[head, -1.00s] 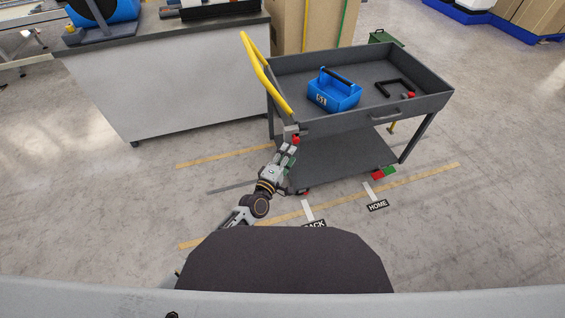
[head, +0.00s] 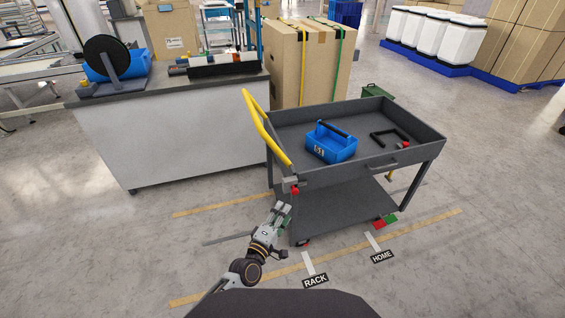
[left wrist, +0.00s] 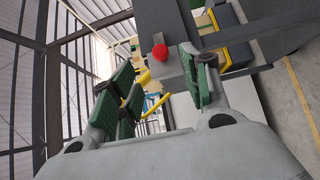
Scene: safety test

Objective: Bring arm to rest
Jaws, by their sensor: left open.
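My left arm comes up from the bottom of the head view. Its gripper (head: 281,212) is open and empty, just in front of the near left corner of the grey cart (head: 330,176). In the left wrist view the green-padded fingers of the left gripper (left wrist: 160,95) stand apart. A red knob (left wrist: 159,52) on the cart shows beyond them, and it also shows in the head view (head: 295,190). I cannot tell the exact gap between fingers and cart. My right gripper is not in view.
The cart carries a blue toolbox (head: 331,146) and a black U-shaped handle (head: 388,137). Its yellow push handle (head: 262,125) rises at left. A workbench (head: 180,135) stands left, a large carton (head: 300,65) behind. Floor signs RACK (head: 316,281) and HOME (head: 382,256) lie in front on clear floor.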

